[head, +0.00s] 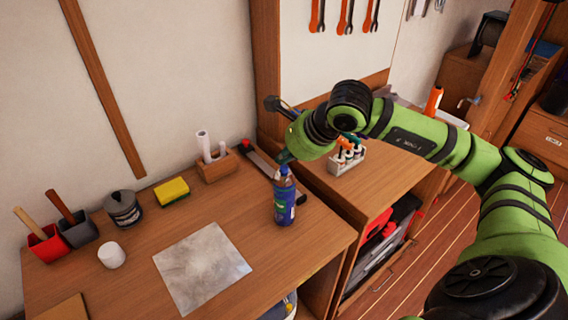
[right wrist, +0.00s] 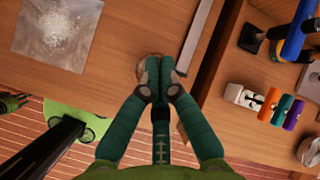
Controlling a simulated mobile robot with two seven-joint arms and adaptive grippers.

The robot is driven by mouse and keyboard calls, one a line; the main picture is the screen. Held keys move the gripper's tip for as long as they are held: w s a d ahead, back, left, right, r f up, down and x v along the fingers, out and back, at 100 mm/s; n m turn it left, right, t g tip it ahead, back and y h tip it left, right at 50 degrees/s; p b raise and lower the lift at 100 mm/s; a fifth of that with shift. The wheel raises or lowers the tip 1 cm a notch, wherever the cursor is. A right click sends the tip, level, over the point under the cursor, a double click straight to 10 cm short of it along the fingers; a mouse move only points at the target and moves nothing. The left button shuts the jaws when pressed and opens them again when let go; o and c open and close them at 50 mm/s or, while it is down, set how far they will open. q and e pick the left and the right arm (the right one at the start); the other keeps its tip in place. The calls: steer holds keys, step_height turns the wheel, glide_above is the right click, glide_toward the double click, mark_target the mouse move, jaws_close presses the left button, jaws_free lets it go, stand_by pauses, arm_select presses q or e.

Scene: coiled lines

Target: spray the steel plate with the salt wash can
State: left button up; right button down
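The salt wash can (head: 284,205), blue with a pale label, is upright at the right part of the workbench. I cannot tell whether its base touches the wood. The steel plate (head: 202,268) lies flat to its left and nearer, with a pale patch in its middle; it also shows in the right wrist view (right wrist: 70,28). My right gripper (head: 285,160) is at the top of the can. In the right wrist view its fingers (right wrist: 161,65) are together. A brownish round shape behind them is mostly hidden, and I cannot tell what it is.
A yellow sponge (head: 172,190), a grey tin (head: 123,208), a white cup (head: 111,255) and red and dark holders stand along the bench's left and back. A wooden block with white rolls (head: 216,166) is behind. A bottle rack (head: 346,157) stands on the right cabinet.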

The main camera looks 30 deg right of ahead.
mark_target(285, 168)
step_height(285, 168, up, 5)
steer(key=shift+r+p, duration=0.15)
steer(key=shift+p, duration=1.1)
stand_by(0.9)
steer(key=shift+t+y, duration=0.3)
steer(key=shift+t, duration=0.5)
steer(key=f+b, duration=0.5)
steer(key=shift+s+f, duration=0.2)
steer(key=shift+f+b, duration=0.3)
steer(key=shift+b, duration=0.2)
stand_by(0.8)
